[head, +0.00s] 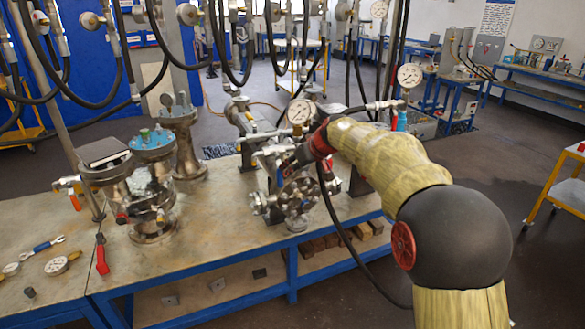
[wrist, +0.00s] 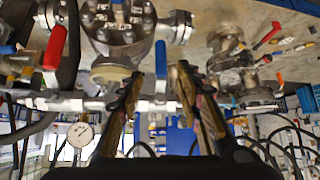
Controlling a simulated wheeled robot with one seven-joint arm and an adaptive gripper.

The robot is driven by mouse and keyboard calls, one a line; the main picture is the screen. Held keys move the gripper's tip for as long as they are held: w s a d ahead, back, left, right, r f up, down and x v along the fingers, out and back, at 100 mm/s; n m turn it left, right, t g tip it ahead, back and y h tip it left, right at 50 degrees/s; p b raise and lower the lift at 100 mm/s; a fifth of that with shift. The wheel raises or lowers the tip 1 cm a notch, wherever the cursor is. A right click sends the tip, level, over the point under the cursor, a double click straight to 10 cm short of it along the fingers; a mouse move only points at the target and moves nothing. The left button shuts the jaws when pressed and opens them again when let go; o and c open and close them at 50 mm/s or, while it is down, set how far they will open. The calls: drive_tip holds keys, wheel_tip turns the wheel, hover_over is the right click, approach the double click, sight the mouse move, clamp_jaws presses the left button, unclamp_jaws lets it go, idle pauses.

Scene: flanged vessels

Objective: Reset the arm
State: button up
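My gripper (head: 288,164) is in front of the steel flanged valve assembly (head: 298,200) on the workbench in the head view. In the wrist view, the two fingers of my gripper (wrist: 160,75) are spread apart. A blue valve handle (wrist: 160,60) shows in the gap between them, on a light pipe behind the fingers. I cannot tell how far it is from the fingertips. No object is seen held. My arm, in a yellowish cover, reaches in from the lower right of the head view.
Flanged vessels (head: 151,190) stand on the bench to the left. Black hoses (head: 120,85) hang above it. A pressure gauge (head: 300,112) stands close behind my gripper, and another gauge (head: 410,75) is to the right. Loose tools (head: 102,255) lie at the bench's left. Open floor (head: 545,230) lies right.

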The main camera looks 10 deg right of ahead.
drive_tip(key=s+d+f+m+g+h, duration=0.1)
drive_tip(key=s+d+f+m+g, duration=0.2)
drive_tip(key=s+f, duration=0.6)
drive_tip(key=s+d+r+m+h, duration=0.1)
drive_tip(key=s+d+r, duration=0.1)
drive_tip(key=s, duration=1.9)
drive_tip(key=s+d+r+m+h, duration=0.1)
drive_tip(key=s+d+r+h, duration=0.1)
drive_tip(key=s, duration=1.9)
drive_tip(key=shift+s+d+m+t, duration=0.3)
drive_tip(key=shift+d, duration=0.25)
